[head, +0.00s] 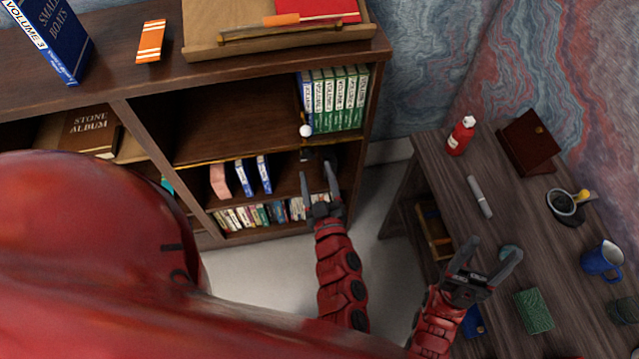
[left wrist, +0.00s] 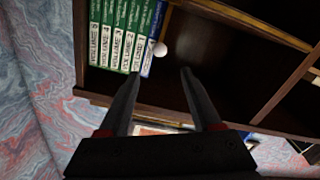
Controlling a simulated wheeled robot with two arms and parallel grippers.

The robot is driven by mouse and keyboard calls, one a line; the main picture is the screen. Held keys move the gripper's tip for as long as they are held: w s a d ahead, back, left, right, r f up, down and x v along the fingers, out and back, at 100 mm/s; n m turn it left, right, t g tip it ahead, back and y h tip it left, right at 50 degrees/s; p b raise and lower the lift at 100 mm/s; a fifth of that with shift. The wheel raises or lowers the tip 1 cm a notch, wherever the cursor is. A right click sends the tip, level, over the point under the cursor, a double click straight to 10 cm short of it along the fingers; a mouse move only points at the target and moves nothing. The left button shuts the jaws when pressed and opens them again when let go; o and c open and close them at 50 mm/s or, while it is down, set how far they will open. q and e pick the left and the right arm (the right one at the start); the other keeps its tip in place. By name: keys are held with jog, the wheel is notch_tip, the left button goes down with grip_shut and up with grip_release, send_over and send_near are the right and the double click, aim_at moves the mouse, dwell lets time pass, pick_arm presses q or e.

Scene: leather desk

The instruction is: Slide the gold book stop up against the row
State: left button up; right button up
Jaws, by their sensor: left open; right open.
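The row of blue and green volumes (head: 335,100) stands upright at the right end of the upper shelf. The gold book stop (left wrist: 167,20) shows as a thin gold edge beside the blue end book, with a white knob (head: 305,130) low at its front. Whether it touches the blue book I cannot tell. In the left wrist view, the knob (left wrist: 160,48) appears beyond and between my open fingertips. My left gripper (head: 317,173) is open and empty, in front of the shelf below the row. My right gripper (head: 492,250) is open and empty over the side desk.
The upper shelf is bare left of the stop (head: 220,125). A wooden tray (head: 215,50) sits on top. The desk (head: 450,190) at right carries a red bottle (head: 461,136) and blue mug (head: 601,260).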

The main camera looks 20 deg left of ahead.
pick_arm(q)
jog(key=v, duration=0.3)
jog(key=shift+p, duration=0.35)
